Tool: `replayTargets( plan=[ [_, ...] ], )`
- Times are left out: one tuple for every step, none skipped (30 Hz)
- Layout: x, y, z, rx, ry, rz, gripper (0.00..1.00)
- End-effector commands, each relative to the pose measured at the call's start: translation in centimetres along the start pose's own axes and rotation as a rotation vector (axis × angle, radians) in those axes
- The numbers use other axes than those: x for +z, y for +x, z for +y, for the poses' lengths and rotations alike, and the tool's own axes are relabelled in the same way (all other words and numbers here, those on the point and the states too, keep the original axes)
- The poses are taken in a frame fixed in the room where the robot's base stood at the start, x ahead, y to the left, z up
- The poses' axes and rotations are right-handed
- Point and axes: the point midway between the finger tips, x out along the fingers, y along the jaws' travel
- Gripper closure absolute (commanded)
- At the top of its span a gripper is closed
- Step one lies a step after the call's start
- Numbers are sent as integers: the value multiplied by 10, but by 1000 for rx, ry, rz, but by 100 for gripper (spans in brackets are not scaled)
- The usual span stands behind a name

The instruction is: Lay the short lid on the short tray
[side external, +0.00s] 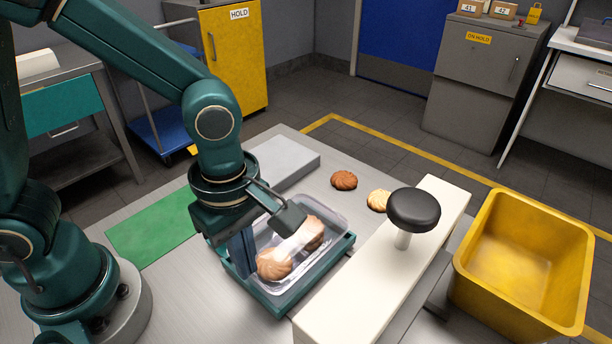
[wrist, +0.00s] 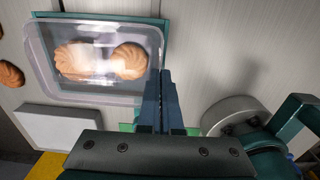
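The short tray is clear plastic, sits in a dark green holder (side external: 322,267) and contains two ridged biscuits (side external: 274,264). A clear, shiny sheet that looks like the short lid (wrist: 36,62) lies over the biscuits in the wrist view, its outline a little offset from the holder (wrist: 100,15). Lid and tray are hard to tell apart, and I cannot tell whether they touch. My gripper (wrist: 161,88) points down at one end of the tray, its fingers almost together at the lid's edge. It appears shut on that edge; the fingertips are partly hidden in the side view.
A brown biscuit (side external: 344,180) and a paler one (side external: 377,201) lie loose behind the tray. A white beam with a black mushroom knob (side external: 414,208) stands to the right, beside a yellow bin (side external: 524,255). A grey block (side external: 284,160) and green mat (side external: 150,226) lie behind and left.

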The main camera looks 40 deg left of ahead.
Motion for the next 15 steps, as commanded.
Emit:
replayTargets(
  plan=[
    [0, 0, 0, 0, 0, 0, 100],
    [0, 0, 0, 0, 0, 0, 100],
    [0, 0, 0, 0, 0, 0, 83],
    [0, 0, 0, 0, 0, 0, 72],
    [0, 0, 0, 0, 0, 0, 64],
    [0, 0, 0, 0, 0, 0, 64],
    [0, 0, 0, 0, 0, 0, 64],
    [0, 0, 0, 0, 0, 0, 64],
    [0, 0, 0, 0, 0, 0, 64],
    [0, 0, 0, 0, 0, 0, 64],
    [0, 0, 0, 0, 0, 0, 64],
    [0, 0, 0, 0, 0, 0, 64],
    [0, 0, 0, 0, 0, 0, 64],
    [0, 0, 0, 0, 0, 0, 64],
    [0, -1, 0, 1, 0, 0, 64]
  ],
)
